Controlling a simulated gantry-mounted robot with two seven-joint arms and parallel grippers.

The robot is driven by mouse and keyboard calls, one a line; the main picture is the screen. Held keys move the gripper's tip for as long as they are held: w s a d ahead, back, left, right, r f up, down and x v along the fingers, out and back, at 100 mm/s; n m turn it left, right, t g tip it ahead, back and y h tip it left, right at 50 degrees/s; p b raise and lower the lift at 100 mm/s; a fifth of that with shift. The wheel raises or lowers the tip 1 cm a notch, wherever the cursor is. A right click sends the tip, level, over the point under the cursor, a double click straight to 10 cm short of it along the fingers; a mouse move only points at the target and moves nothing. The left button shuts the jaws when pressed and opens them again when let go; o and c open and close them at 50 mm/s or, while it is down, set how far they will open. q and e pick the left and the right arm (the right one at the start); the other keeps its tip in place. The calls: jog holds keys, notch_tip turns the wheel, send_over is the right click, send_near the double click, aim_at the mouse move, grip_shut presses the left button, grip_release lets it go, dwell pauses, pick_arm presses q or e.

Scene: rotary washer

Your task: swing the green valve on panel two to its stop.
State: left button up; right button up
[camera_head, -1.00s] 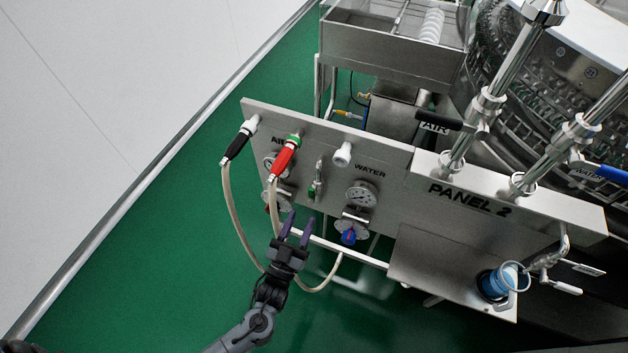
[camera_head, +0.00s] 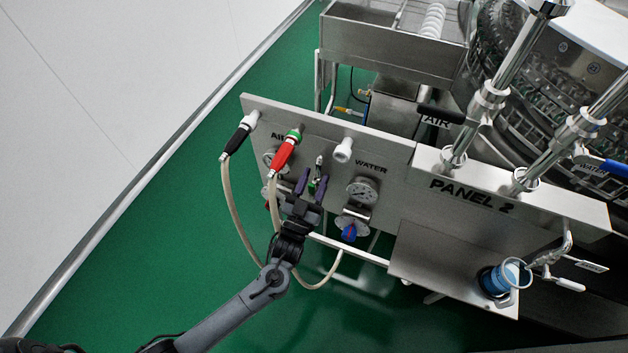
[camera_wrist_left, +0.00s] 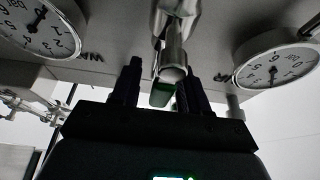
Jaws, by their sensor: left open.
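The green valve (camera_head: 313,184) is a small green handle below a metal fitting on the upright steel panel (camera_head: 402,180), between two gauges. My left gripper (camera_head: 312,177) is open, with its two purple fingers reaching up around the valve. In the left wrist view, the green handle (camera_wrist_left: 160,95) lies between the dark fingers of the left gripper (camera_wrist_left: 160,80), under a metal tube end. I see a gap around the handle, but cannot tell whether a finger touches it. My right gripper is not in view.
Red (camera_head: 285,152) and black (camera_head: 237,139) hose connectors hang at the left, their hoses looping beside my left arm. A water gauge (camera_head: 362,190) and blue knob (camera_head: 349,233) sit right of the gripper. The green floor (camera_head: 150,265) at left is mostly clear.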

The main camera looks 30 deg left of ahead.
pick_arm(q)
grip_shut()
dwell(0.3)
